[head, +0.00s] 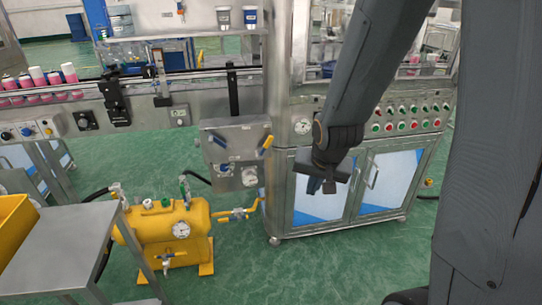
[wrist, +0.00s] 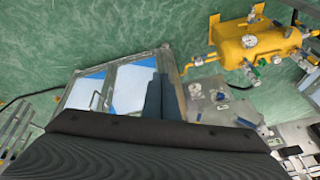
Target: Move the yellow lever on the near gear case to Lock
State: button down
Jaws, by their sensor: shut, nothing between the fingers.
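A grey metal case (head: 236,130) hangs on the machine front left of my gripper in the head view. A yellow lever (head: 267,142) sits at its right side, tilted. The lever's markings are too small to read. In the wrist view the grey panel (wrist: 216,100) shows right of the fingers, but I cannot make out the yellow lever there. My gripper (head: 328,184) is shut and empty, pointing down in front of the cabinet doors, apart from the case. Its fingers also show in the wrist view (wrist: 164,88).
A yellow tank (head: 165,232) with valves and a gauge stands on the green floor below the case. A grey table (head: 60,245) with a yellow bin (head: 12,222) is at left. Cabinet doors (head: 385,185) stand behind my gripper. A conveyor with cans runs at upper left.

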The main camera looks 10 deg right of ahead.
jog(key=w+d+f+m+t+y+b, duration=0.1)
jog(key=w+f+m+t+b, duration=0.35)
jog(key=w, duration=0.35)
jog(key=w+d+f+m+t+y+b, duration=0.1)
jog(key=w+f+m+t+y+b, duration=0.2)
jog(key=w+m+t, duration=0.4)
jog(key=w+d+f+m+t+b, duration=0.1)
jog(key=w+f+m+t+b, duration=0.2)
jog(key=w+m+b, duration=0.35)
jog(key=w+a+r+p, duration=0.1)
jog(key=w+a, duration=0.1)
jog(key=w, duration=0.3)
jog(key=w+a+r+n+p, duration=0.1)
jog(key=w+a+r, duration=0.1)
jog(key=w, duration=0.4)
jog(key=shift+w+a, duration=0.25)
jog(key=shift+a, duration=0.55)
